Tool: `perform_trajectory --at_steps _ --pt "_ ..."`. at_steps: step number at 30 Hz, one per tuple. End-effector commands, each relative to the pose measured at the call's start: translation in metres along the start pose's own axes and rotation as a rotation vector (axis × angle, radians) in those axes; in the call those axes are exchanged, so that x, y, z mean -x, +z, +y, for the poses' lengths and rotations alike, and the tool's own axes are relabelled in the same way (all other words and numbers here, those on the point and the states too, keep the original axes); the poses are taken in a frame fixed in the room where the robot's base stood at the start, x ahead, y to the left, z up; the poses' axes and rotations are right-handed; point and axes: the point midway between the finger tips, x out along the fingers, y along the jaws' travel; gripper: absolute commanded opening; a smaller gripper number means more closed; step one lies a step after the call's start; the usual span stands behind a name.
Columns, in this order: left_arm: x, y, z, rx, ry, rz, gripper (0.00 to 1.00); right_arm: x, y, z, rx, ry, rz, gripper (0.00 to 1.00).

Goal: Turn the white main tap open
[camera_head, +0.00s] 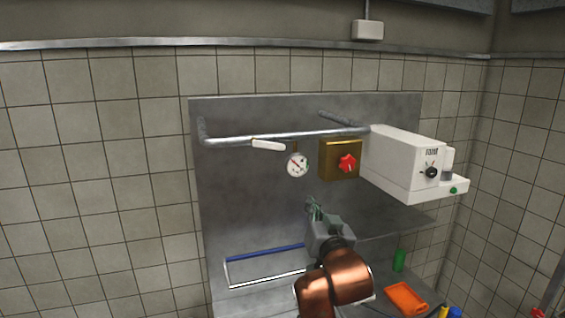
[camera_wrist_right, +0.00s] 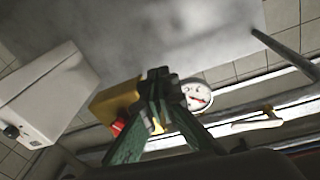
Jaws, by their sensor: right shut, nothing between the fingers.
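The white main tap (camera_head: 268,145) is a small lever on the grey pipe (camera_head: 230,139). It lies nearly along the pipe, its right end slightly lower in the head view. In the right wrist view the tap (camera_wrist_right: 256,125) shows at the right, apart from the fingers. My right gripper (camera_head: 313,204) is below and to the right of the tap, in front of the metal back panel. Its green fingers (camera_wrist_right: 160,78) are shut and hold nothing. My left gripper is not in view.
A round gauge (camera_head: 298,165) hangs right of the tap. Beside it are a brass box (camera_head: 328,172) with a red knob (camera_head: 347,163) and a white machine (camera_head: 395,160). A blue-and-white frame (camera_head: 265,253), an orange tray (camera_head: 406,299) and a green object (camera_head: 399,261) are lower down.

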Motion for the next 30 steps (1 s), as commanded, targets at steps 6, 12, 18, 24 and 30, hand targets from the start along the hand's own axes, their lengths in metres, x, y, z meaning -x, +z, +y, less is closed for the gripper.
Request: perform_trajectory --at_steps 6,12,18,24,30 --pt "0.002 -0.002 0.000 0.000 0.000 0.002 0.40 0.050 -0.132 -0.076 -0.049 -0.093 0.181 0.00" --pt "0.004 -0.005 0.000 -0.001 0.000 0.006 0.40 0.068 -0.167 -0.097 -0.065 -0.119 0.230 0.00" --pt "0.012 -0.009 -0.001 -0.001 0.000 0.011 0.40 0.045 -0.174 -0.100 -0.066 -0.119 0.230 0.00" --pt "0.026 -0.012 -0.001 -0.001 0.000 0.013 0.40 0.005 -0.185 -0.106 -0.064 -0.120 0.230 0.00" --pt "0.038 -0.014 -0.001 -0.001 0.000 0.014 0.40 -0.029 -0.186 -0.109 -0.066 -0.121 0.228 0.00"
